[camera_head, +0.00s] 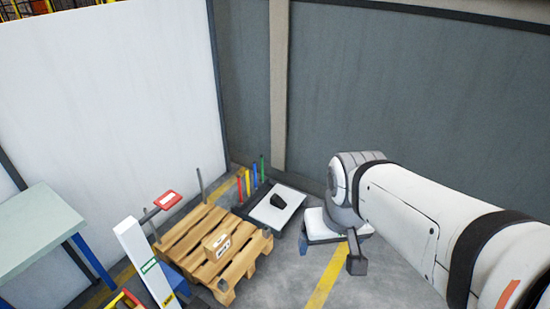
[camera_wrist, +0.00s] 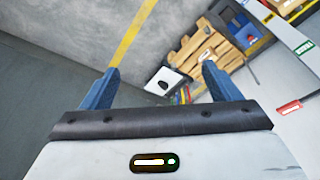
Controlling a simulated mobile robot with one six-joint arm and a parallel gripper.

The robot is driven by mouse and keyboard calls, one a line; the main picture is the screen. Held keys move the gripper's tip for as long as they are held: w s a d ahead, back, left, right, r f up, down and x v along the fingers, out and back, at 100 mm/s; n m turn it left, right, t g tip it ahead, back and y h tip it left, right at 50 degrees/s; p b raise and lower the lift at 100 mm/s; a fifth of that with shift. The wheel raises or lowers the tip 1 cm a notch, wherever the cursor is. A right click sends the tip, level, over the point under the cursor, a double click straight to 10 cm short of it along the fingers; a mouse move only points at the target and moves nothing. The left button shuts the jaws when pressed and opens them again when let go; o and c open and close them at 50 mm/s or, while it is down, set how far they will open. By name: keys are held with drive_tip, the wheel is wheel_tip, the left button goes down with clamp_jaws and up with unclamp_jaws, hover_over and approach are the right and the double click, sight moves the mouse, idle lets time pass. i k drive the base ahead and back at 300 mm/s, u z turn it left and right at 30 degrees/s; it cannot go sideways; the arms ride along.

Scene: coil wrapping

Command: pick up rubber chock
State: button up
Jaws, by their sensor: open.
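The rubber chock (camera_head: 279,201) is a small black block lying on a white-topped low stand (camera_head: 268,216) by the far wall. In the wrist view the chock (camera_wrist: 164,84) is a small dark spot on the white top, seen between the fingers. My gripper (camera_head: 330,254) is to the right of the stand in the head view, apart from the chock and empty. Its two blue fingers (camera_wrist: 160,70) are spread wide in the wrist view.
A wooden pallet (camera_head: 196,244) with a cardboard box (camera_head: 217,243) stands left of the stand. Coloured upright posts (camera_head: 254,175) rise behind the stand, near the grey wall (camera_head: 330,90). A table (camera_head: 35,232) is at far left. Floor (camera_head: 375,285) with a yellow line is clear at front right.

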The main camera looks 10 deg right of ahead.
sight(276, 201)
drive_tip(key=k, duration=0.55)
drive_tip(key=z, duration=0.75)
drive_tip(key=i, duration=2.95)
drive_tip(key=u, duration=1.15)
drive_tip(key=i, duration=0.7)
drive_tip(key=u, duration=0.45)
drive_tip(key=k, duration=0.9)
drive_tip(key=u, duration=0.2)
drive_tip(key=i, duration=0.65)
drive_tip(key=z, duration=0.05)
